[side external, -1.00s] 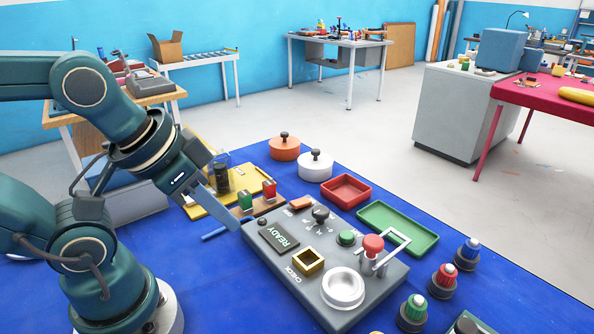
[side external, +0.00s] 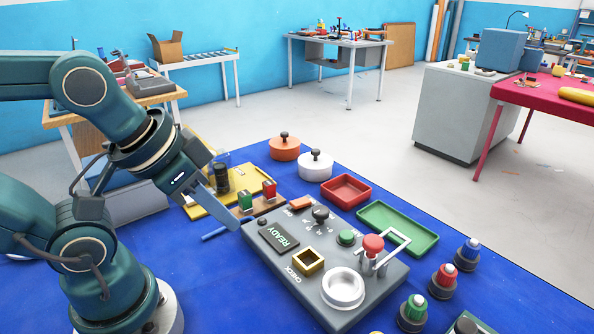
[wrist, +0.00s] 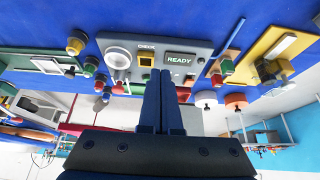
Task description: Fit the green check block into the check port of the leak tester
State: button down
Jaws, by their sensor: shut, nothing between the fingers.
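The grey leak tester (side external: 262,247) lies on the blue table and its display reads READY. Its check port (side external: 309,262) is a square brass-coloured frame with a dark opening, beside the word CHECK; it also shows in the wrist view (wrist: 146,61). The green check block (side external: 245,201) stands in a brown holder behind the tester, next to a red block (side external: 269,188). The green block also shows in the wrist view (wrist: 227,67). My gripper (side external: 234,225) is shut and empty, above the tester's left end, close to the holder and apart from the green block.
A yellow board (side external: 207,203) with a dark cylinder lies behind my gripper. A red tray (side external: 346,191) and a green tray (side external: 398,228) lie beyond the tester. The tester carries a red knob (side external: 373,243) and an upright metal handle.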

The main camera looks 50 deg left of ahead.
jog(key=c, duration=0.6)
grip_release()
jog(key=shift+o, duration=0.2)
jog(key=w+a+r+m, duration=0.2)
jog(key=w+a+r, duration=0.15)
jog(key=w, duration=0.25)
jog(key=n+g, duration=0.2)
jog(key=g, duration=0.4)
send_over(244, 193)
notch_tip(244, 193, down, 10)
jog(key=shift+w+d+f, duration=0.15)
jog(key=shift+s+f, duration=0.2)
jog(key=shift+f, duration=2.5)
